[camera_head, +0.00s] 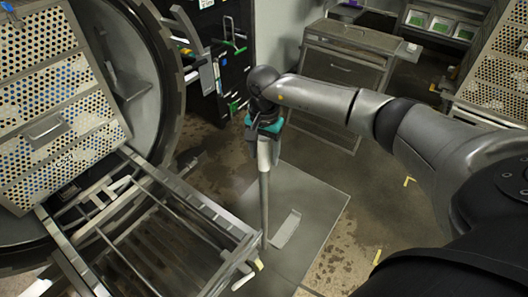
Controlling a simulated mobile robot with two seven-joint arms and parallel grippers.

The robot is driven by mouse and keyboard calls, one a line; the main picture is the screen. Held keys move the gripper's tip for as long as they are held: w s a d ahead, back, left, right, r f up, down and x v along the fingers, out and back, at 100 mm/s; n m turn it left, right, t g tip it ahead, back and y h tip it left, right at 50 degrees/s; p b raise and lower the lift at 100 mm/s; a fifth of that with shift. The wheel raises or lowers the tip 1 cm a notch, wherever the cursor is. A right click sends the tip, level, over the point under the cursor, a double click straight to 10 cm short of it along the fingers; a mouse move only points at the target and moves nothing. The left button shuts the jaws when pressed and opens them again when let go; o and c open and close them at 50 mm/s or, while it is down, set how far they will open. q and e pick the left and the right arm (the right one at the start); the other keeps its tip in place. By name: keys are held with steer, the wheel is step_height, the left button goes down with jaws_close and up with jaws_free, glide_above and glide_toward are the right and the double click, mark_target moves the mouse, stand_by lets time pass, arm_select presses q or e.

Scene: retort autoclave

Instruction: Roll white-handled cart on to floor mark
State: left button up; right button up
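The cart (196,203) is a low metal frame with rails and rollers at the lower left, against the round vessel mouth. A grey upright post with a pale upper part, the white handle (264,156), stands at its right end. My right gripper (264,131) points down at the top of this handle. Its teal fingers flank the handle and look shut on it; the fingertips are partly hidden. My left gripper is out of view.
A perforated basket (55,105) with a handle sits in the vessel opening (165,75). A grey cabinet (345,72) stands at the back, another perforated basket (500,70) at the right. A flat grey plate (318,205) lies right of the post. Floor between plate and marks is clear.

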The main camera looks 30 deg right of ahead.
jaws_close()
stand_by(0.3)
stand_by(0.9)
